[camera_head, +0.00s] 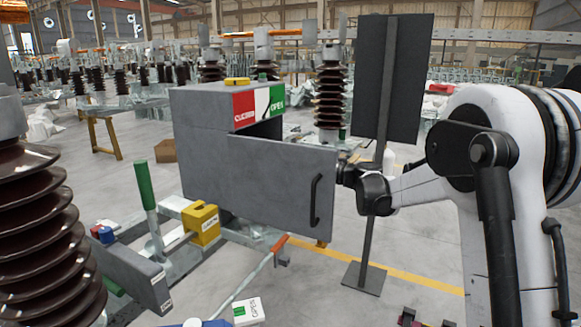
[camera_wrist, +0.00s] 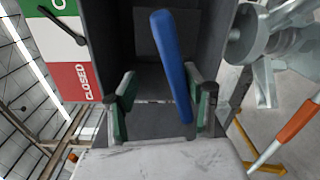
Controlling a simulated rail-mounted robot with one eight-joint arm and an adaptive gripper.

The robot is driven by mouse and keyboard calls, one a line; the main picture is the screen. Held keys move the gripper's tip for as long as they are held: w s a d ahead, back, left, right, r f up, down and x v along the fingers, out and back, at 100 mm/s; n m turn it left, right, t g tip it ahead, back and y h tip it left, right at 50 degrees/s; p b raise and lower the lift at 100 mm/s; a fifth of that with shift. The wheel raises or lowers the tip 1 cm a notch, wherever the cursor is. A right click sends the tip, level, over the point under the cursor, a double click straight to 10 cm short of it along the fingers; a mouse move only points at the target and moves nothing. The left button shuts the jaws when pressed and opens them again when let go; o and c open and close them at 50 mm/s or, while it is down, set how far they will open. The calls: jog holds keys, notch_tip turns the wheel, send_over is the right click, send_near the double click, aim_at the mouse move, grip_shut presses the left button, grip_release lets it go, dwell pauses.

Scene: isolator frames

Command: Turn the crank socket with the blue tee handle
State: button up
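The blue tee handle (camera_wrist: 172,65) shows in the wrist view as a slanted blue bar in front of the dark inside of the grey box (camera_wrist: 222,40). My gripper (camera_wrist: 160,95) is open, with its green-padded fingers wide apart. The bar lies between the fingers in the picture, close to the right finger and clear of the left; I cannot tell whether it touches. The crank socket cannot be made out. In the head view the grey box (camera_head: 200,120) has its door (camera_head: 275,185) swung open, and the door hides my gripper and the blue handle.
A red, white and green CLOSED/OPEN label (camera_head: 258,104) is on the box. A black door handle (camera_head: 315,200) faces the camera. A dark panel on a stand (camera_head: 392,80) is behind my arm. A green-gripped lever (camera_head: 145,190) and yellow block (camera_head: 202,222) stand at lower left.

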jog(key=o, duration=0.6)
jog(key=shift+d, duration=0.1)
jog(key=v, duration=1.2)
